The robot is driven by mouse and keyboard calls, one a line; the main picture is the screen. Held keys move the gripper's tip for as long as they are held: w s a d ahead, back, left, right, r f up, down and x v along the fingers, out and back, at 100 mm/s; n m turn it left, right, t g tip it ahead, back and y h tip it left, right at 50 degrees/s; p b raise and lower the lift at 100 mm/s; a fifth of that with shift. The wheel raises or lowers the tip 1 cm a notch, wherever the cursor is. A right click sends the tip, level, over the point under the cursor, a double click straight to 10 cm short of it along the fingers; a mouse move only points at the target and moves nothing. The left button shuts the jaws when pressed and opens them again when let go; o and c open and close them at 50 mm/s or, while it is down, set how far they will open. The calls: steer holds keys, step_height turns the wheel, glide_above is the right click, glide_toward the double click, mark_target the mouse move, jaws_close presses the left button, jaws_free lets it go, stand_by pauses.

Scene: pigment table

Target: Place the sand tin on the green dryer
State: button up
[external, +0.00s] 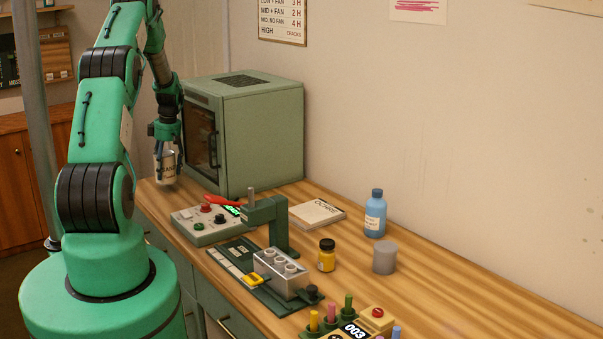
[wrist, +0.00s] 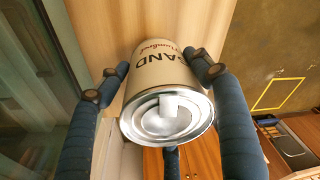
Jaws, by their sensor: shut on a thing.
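The sand tin (external: 165,167) is a pale cylinder with a silver lid. Its SAND label and lid show in the wrist view (wrist: 162,75). My gripper (external: 166,150) is shut on the tin from above, with dark blue fingers on both sides of it in the wrist view. The green dryer (external: 262,130) is a boxy cabinet with a dark glass door and a vent grille on its flat top. The tin is in front of the door side, lower than the dryer's top and apart from it in the external view. The tin's underside is hidden.
On the wooden table (external: 450,290) are a control box (external: 197,230), a green press (external: 270,222), a metal block (external: 281,272), a yellow jar (external: 327,258), a blue bottle (external: 375,215) and a grey cup (external: 384,257). The dryer's top is clear.

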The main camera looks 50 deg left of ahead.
mark_target(167, 153)
steer(key=shift+f, duration=1.7)
steer(key=shift+f, duration=0.1)
steer(key=o, duration=1.7)
steer(key=shift+c, duration=0.2)
steer(key=r, duration=0.4)
steer(key=d+r, duration=0.1)
steer(key=r, duration=0.3)
steer(key=w+r, duration=0.1)
steer(key=r, duration=0.3)
steer(key=shift+w+d, duration=0.1)
steer(key=shift+d, duration=0.1)
